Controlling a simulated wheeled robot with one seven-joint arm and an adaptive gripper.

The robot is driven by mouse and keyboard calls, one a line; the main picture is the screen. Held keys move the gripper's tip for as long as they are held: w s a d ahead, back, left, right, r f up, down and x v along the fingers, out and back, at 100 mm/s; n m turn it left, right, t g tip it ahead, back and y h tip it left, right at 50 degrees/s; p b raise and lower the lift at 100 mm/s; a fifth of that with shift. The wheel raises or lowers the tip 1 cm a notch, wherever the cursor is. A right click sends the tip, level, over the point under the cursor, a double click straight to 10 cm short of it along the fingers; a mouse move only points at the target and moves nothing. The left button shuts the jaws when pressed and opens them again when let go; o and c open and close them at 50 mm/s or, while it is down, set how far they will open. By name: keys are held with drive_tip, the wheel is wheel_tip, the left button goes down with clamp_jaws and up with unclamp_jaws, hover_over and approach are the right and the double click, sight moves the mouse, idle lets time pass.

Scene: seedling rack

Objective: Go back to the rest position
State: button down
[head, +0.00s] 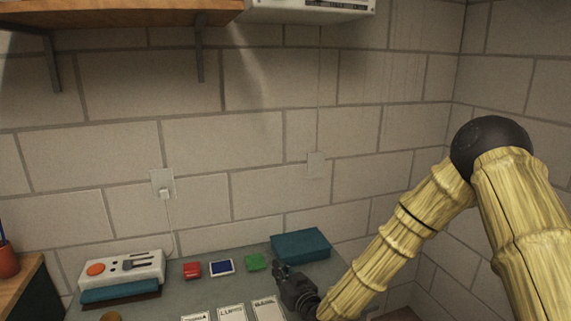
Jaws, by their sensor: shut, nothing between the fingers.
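My gripper (281,270) is at the end of my arm, low over the grey bench top (206,288) near its right part. It is small in the head view, looks shut and holds nothing. A green block (256,262) lies just left of the fingertips in the picture; I cannot tell whether they touch. A blue block with a pale edge (221,267) and a red block (192,269) lie in a row further left. A teal box (301,245) lies behind and right of my gripper.
White cards (231,312) lie at the bench's front. A white device with an orange knob (122,267) stands at the left. A wooden shelf (120,12) and a white unit (310,8) hang above. A block wall (240,150) closes the back; open air lies before it.

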drive_tip(key=s+d+f+m+g+h, duration=0.15)
drive_tip(key=s+d+f+g, duration=0.3)
drive_tip(key=s+f, duration=0.7)
drive_tip(key=s+d+f+m+g+h, duration=0.1)
drive_tip(key=s+d+f+g+h, duration=0.2)
drive_tip(key=s+d+f, duration=0.8)
drive_tip(key=s+d+f+g+h, duration=0.1)
drive_tip(key=s+d+f+g, duration=0.1)
drive_tip(key=s, duration=0.6)
drive_tip(key=s+d+f+m+g+h, duration=0.1)
drive_tip(key=s+d+f+g, duration=0.2)
drive_tip(key=s, duration=0.5)
drive_tip(key=s+d+f+m+g+h, duration=0.1)
drive_tip(key=s+d+f, duration=0.3)
drive_tip(key=s, duration=0.4)
drive_tip(key=shift+s+f+g, duration=0.4)
drive_tip(key=shift+f+g, duration=0.35)
drive_tip(key=shift+f, duration=0.1)
drive_tip(key=shift+h, duration=0.25)
